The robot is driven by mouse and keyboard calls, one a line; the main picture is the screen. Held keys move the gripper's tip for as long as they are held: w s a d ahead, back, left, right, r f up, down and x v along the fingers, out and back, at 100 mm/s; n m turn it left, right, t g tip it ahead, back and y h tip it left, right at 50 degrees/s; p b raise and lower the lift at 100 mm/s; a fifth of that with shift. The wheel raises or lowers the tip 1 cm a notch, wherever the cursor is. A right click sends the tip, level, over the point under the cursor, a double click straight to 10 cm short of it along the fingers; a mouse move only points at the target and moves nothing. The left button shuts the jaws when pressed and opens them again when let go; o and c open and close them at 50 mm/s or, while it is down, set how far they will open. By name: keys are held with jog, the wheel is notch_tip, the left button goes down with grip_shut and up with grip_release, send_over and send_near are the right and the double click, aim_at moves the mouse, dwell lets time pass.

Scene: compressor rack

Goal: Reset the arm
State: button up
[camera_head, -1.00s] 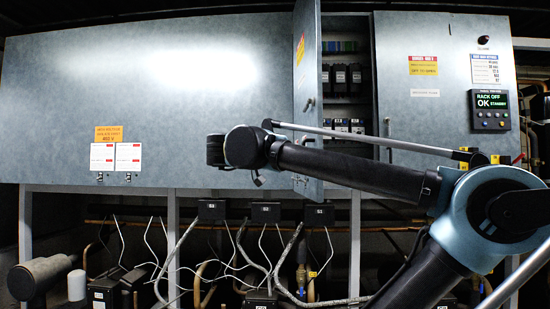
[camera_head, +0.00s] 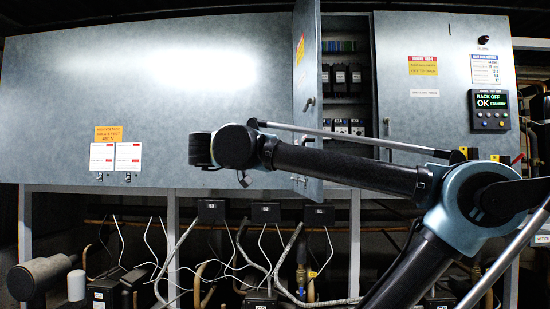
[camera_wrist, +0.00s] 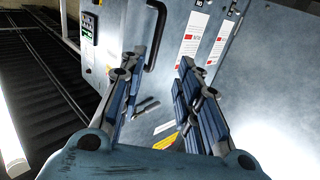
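My gripper (camera_wrist: 160,75) shows in the wrist view with its two blue-and-black fingers apart and nothing between them. It is in the air in front of grey cabinet panels. In the head view my arm (camera_head: 350,170) reaches from the lower right across to the left, nearly level, in front of the rack. Its dark wrist end (camera_head: 215,148) is before the large left cabinet panel. The gripper's fingers cannot be made out in that view.
A cabinet door (camera_head: 308,85) stands open behind my arm, showing electrical parts (camera_head: 341,75). A control panel (camera_head: 490,110) reads "RACK OFF OK STANDBY". Below are pipes, cables and black boxes (camera_head: 265,212). A black handle (camera_wrist: 157,35) shows near the fingers in the wrist view.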

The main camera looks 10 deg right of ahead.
jog(key=shift+w+d, duration=0.1)
dwell(0.3)
jog(key=x, duration=0.8)
jog(key=shift+d, duration=0.2)
dwell(0.5)
jog(key=shift+a+r, duration=0.1)
jog(key=shift+a, duration=0.05)
dwell(0.4)
jog(key=shift+x, duration=1.75)
dwell(1.7)
dwell(0.4)
